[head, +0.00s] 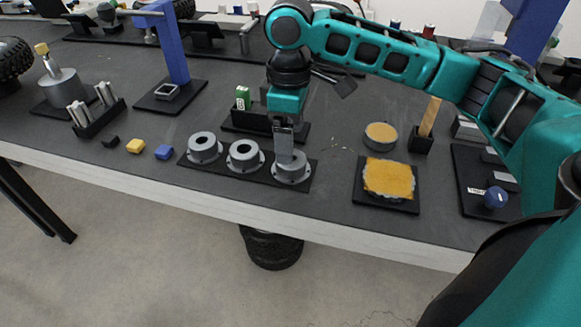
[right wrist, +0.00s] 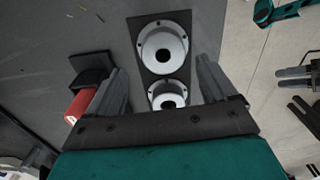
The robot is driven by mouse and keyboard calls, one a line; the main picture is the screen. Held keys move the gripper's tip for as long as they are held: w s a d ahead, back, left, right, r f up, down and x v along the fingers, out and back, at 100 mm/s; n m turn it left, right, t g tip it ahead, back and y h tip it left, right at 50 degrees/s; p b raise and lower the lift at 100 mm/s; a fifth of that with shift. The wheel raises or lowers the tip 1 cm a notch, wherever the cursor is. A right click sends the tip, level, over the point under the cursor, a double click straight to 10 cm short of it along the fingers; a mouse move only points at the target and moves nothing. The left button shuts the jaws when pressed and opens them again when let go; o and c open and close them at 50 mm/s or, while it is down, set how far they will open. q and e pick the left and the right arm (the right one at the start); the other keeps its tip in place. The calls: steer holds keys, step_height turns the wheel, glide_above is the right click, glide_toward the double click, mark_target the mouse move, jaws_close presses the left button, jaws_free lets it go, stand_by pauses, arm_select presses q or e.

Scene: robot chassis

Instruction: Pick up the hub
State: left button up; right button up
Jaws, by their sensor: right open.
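Three grey hubs, each a ring on a round flange, stand in a row on a black plate (head: 218,168): left hub (head: 204,147), middle hub (head: 244,155) and right hub (head: 291,168). My right gripper (head: 285,152) points down over the right hub and hides part of it. In the right wrist view its fingers (right wrist: 160,68) are apart and empty, one on each side of the hubs' row. The right hub (right wrist: 163,48) and middle hub (right wrist: 168,95) show there; the left one is hidden. I cannot tell the fingertips' exact height.
A black holder with a green block (head: 242,97) stands just behind the hubs. A yellow-topped square part (head: 390,179) and a round yellow-topped part (head: 381,136) are to the right. Small yellow (head: 135,146) and blue (head: 164,152) blocks lie left. The table's front edge is close.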

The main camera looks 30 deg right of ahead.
mark_target(296, 173)
steer(key=f, duration=0.2)
steer(key=f+b, duration=0.2)
steer(key=f, duration=0.1)
steer(key=shift+s+f, duration=0.25)
steer(key=shift+f, duration=0.15)
steer(key=c, duration=0.5)
steer(key=shift+a, duration=0.1)
steer(key=c, duration=0.8)
